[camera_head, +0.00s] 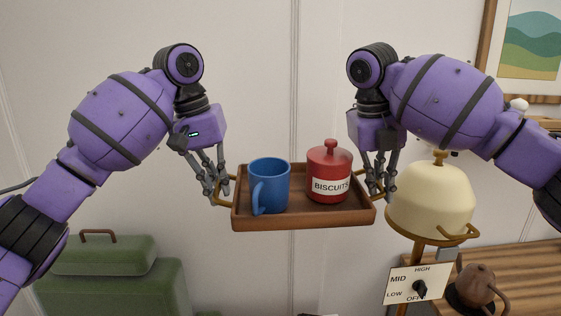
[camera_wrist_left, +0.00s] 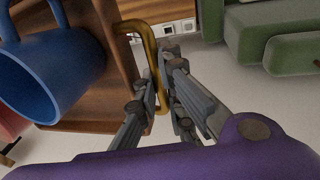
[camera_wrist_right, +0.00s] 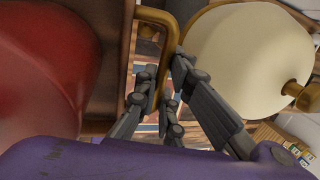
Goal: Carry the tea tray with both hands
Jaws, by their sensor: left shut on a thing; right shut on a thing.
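The brown wooden tea tray (camera_head: 300,221) is held up in the air in the middle of the head view and looks about level. A blue mug (camera_head: 271,184) stands upright on its left part. A red lidded jar labelled BISCUITS (camera_head: 328,170) stands upright on its right part. My left gripper (camera_head: 219,193) is shut on the tray's left brass handle, which shows between the fingers in the left wrist view (camera_wrist_left: 158,85). My right gripper (camera_head: 378,191) is shut on the right brass handle, seen between the fingers in the right wrist view (camera_wrist_right: 158,80).
A cream dome (camera_head: 432,200) on a brass stand is close to the right of the tray. A HIGH/MID/LOW/OFF dial plate (camera_head: 405,287) and a brown pot (camera_head: 475,285) are below it by a plank surface (camera_head: 530,262). Green cases (camera_head: 110,280) stand lower left.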

